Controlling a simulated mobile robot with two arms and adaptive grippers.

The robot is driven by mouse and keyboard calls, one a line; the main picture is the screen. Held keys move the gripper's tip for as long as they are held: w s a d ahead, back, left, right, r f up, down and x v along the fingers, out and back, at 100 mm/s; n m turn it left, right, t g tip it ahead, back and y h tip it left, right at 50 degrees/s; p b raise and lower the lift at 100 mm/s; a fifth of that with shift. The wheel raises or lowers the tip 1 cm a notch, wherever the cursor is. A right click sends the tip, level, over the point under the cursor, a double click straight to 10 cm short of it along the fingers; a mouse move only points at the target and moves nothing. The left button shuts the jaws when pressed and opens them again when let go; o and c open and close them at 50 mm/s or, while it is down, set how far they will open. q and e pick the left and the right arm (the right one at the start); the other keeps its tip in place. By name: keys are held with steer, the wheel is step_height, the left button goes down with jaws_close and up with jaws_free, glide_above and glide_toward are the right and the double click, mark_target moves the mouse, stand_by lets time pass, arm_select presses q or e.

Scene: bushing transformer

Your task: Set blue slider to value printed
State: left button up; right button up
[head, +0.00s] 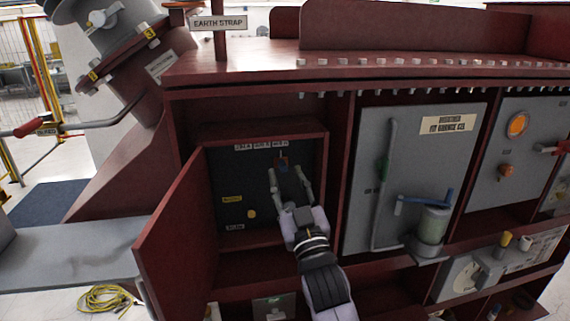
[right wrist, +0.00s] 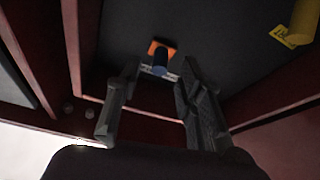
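The blue slider (head: 283,161) is a small blue knob high on the dark panel inside the open red cabinet. White labels (head: 260,146) sit above the slider, too small to read. My left gripper is not in view.
The red cabinet door (head: 180,240) stands open at the left. A yellow knob (head: 252,214) sits lower on the dark panel; it also shows in the right wrist view (right wrist: 304,20). The cabinet's red walls closely surround the panel. A grey door (head: 365,150) is to the right.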

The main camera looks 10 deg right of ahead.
mark_target(282, 165)
steer(key=shift+x, duration=1.25)
steer(key=shift+c, duration=0.5)
jaws_close()
